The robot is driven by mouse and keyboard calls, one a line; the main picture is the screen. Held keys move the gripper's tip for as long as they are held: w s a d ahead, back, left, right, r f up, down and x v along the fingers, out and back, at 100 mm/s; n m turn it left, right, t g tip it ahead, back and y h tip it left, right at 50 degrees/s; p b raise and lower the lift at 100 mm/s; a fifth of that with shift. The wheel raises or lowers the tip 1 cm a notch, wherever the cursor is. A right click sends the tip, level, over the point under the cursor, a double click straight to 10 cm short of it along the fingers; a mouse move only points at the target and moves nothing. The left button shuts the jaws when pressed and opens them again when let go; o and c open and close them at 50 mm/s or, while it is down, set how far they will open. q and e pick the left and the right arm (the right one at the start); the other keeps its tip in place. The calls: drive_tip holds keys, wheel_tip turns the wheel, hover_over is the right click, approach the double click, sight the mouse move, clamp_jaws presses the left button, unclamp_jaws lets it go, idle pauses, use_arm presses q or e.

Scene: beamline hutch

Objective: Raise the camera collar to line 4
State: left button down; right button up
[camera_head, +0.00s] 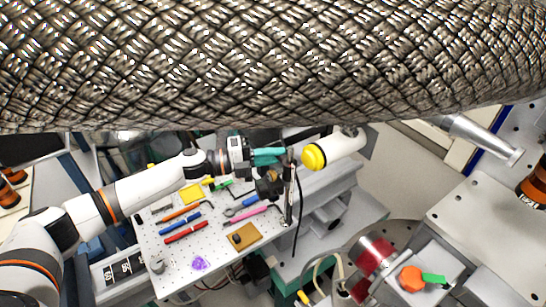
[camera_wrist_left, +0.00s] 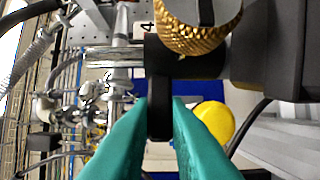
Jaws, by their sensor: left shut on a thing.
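The post (camera_head: 290,195) stands at the right edge of the perforated board in the head view. A dark camera (camera_head: 268,188) sits beside it, below my left gripper. My left gripper (camera_head: 284,156) reaches in from the left with teal fingers. In the left wrist view its fingers (camera_wrist_left: 166,110) are shut on a black tab of the camera collar (camera_wrist_left: 185,65). The collar is black, with a knurled brass knob (camera_wrist_left: 197,28), around a silver rod (camera_wrist_left: 112,55). A label reading 4 (camera_wrist_left: 145,27) shows close to the collar. Exact alignment with a line cannot be told. My right gripper does not show.
A thick braided hose (camera_head: 250,60) hides the top of the head view. A yellow rounded cap (camera_head: 313,157) is just right of my left gripper. Pens, hex keys and a brown block (camera_head: 243,236) lie on the perforated board (camera_head: 215,255). A black cable (camera_head: 299,205) hangs near the post.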

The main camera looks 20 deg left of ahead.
use_arm(q)
drive_tip(key=c, duration=1.4)
unclamp_jaws()
drive_tip(key=shift+a, duration=0.1)
drive_tip(key=b+v, duration=0.5)
drive_tip(key=v, duration=0.6)
drive_tip(key=shift+s+a, duration=0.2)
drive_tip(key=shift+a, duration=0.15)
